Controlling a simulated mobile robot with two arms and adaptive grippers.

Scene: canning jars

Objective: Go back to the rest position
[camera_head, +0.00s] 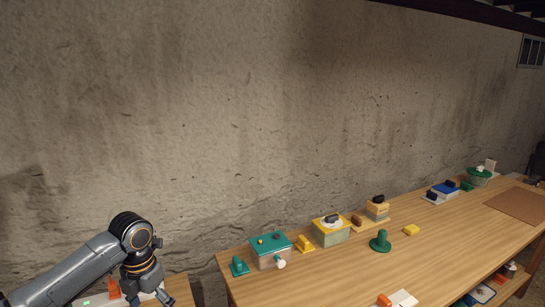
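My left arm comes in from the lower left, and my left gripper (148,297) points down at the bottom edge of the head view. Its fingertips are partly cut off by the frame, so I cannot tell whether they are open or shut, or whether anything is between them. It hangs over a small wooden surface (178,287), left of the long table and apart from it. My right gripper is not in view.
A long wooden table (345,270) runs to the right along a rough wall. It carries a teal-topped box (270,258), a yellow-topped box (331,236), a green knobbed piece (380,242) and a brown mat (520,204). An orange cone (113,288) stands beside my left gripper.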

